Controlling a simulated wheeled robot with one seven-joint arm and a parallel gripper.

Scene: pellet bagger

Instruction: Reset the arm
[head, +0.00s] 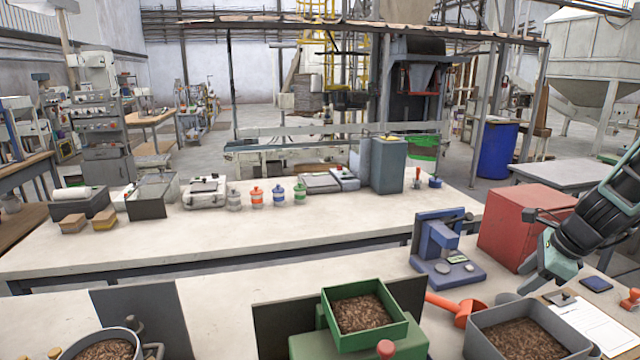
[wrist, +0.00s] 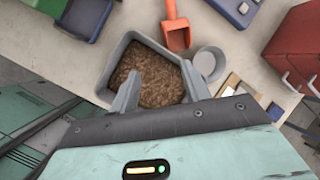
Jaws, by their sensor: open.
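My gripper (wrist: 160,92) is open and empty in the wrist view. Its two fingers stand apart above a grey bin (wrist: 112,72) of brown pellets. In the head view my gripper (head: 545,275) hangs at the right, at the end of the dark arm, above the bench and just behind the grey bin (head: 560,330). It is in front of the red box. Nothing is between the fingers.
An orange scoop (head: 457,306), a blue press-like device (head: 443,250), a red box (head: 512,222) and a clipboard (head: 590,325) crowd the right bench. A green tray of pellets (head: 366,340) stands left of the grey bin. The bench between the dark panels is clear.

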